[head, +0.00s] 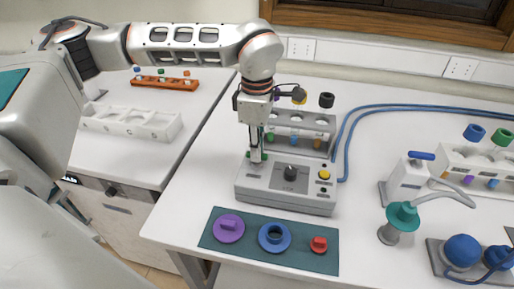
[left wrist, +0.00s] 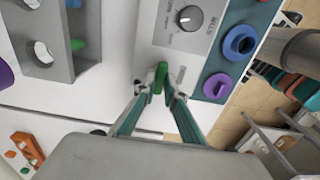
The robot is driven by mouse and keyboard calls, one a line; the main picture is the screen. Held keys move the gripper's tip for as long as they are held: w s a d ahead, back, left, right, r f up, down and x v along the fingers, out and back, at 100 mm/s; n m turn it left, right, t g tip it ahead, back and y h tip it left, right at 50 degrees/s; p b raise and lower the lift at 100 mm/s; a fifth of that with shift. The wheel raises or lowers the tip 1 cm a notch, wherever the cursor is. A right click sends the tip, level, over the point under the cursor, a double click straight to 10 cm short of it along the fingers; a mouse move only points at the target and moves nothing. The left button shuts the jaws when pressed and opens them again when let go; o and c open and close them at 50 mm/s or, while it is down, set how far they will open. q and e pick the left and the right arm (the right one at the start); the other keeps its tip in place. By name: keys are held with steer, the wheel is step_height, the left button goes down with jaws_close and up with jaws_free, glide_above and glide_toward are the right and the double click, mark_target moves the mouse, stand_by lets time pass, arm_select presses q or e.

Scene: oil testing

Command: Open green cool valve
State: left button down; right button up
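The green valve (head: 264,156) is a small green handle on top of the left end of a grey-white tester box (head: 285,203). In the left wrist view the valve (left wrist: 158,78) stands between my left fingertips. My left gripper (head: 257,156) points straight down over it. It also shows in the left wrist view (left wrist: 159,82), with its fingers drawn in close on both sides of the handle, and it looks shut on it. The head view hides part of the valve behind the fingers. My right gripper is in neither view.
The box also has a black dial (head: 290,173) and a yellow knob (head: 324,174). A grey rack (head: 318,125) stands close behind it. A teal mat (head: 207,242) with purple, blue and red parts lies in front. Blue hoses (head: 400,107) run to the right.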

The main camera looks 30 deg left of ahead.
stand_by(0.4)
arm_select(q)
steer(key=shift+n, duration=0.4)
steer(key=n+b, duration=0.1)
steer(key=n, duration=0.2)
steer(key=shift+b, duration=0.3)
steer(key=n+b, duration=0.1)
steer(key=n, duration=0.5)
steer(key=shift+b, duration=0.3)
steer(key=n, duration=0.4)
steer(key=shift+n+b, duration=0.4)
steer(key=shift+w+r+n, duration=0.1)
steer(key=shift+r+n, duration=0.05)
steer(key=shift+n, duration=1.55)
steer(key=c, duration=2.1)
jaws_free()
